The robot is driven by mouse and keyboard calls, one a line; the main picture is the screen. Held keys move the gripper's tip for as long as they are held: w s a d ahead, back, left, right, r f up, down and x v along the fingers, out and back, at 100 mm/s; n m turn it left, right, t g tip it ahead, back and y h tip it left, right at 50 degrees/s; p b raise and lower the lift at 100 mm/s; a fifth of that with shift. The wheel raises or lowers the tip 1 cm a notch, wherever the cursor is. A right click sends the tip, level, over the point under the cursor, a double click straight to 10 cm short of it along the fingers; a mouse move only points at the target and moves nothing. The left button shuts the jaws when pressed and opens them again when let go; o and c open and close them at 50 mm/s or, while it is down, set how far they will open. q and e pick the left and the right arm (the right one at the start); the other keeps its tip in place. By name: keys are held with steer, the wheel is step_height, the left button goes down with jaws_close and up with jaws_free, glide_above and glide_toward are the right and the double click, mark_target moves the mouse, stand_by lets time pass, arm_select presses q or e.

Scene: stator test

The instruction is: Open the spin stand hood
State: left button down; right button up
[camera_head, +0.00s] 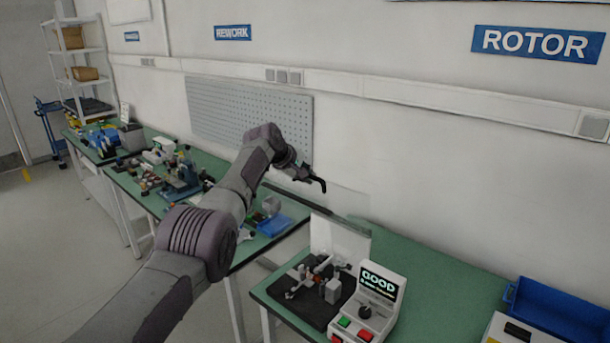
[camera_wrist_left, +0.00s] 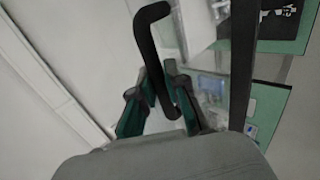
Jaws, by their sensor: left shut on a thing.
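The spin stand (camera_head: 312,305) sits on the green bench at lower centre, with a black base and small metal and orange parts on it. Its clear hood (camera_head: 340,239) is raised, with a see-through panel above the rear of the stand and a dark edge bar behind it. My left gripper (camera_head: 306,176) is high above and behind the stand, shut on the black hood handle (camera_head: 320,184). In the left wrist view the curved handle (camera_wrist_left: 146,50) runs between the fingers (camera_wrist_left: 160,105). My right gripper is not in view.
A control box (camera_head: 382,288) with a screen reading GOOD stands right of the stand. A blue bin (camera_head: 555,312) is at far right. Another bench with tools and a blue tray (camera_head: 273,225) lies to the left. The wall is close behind.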

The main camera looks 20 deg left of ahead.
arm_select(q)
steer(key=c, duration=1.2)
jaws_free()
steer(key=shift+f, duration=0.2)
steer(key=shift+s+a+r, duration=0.15)
steer(key=shift+s+r, duration=0.1)
steer(key=shift+r, duration=0.3)
steer(key=v, duration=1.1)
steer(key=shift+f, duration=0.1)
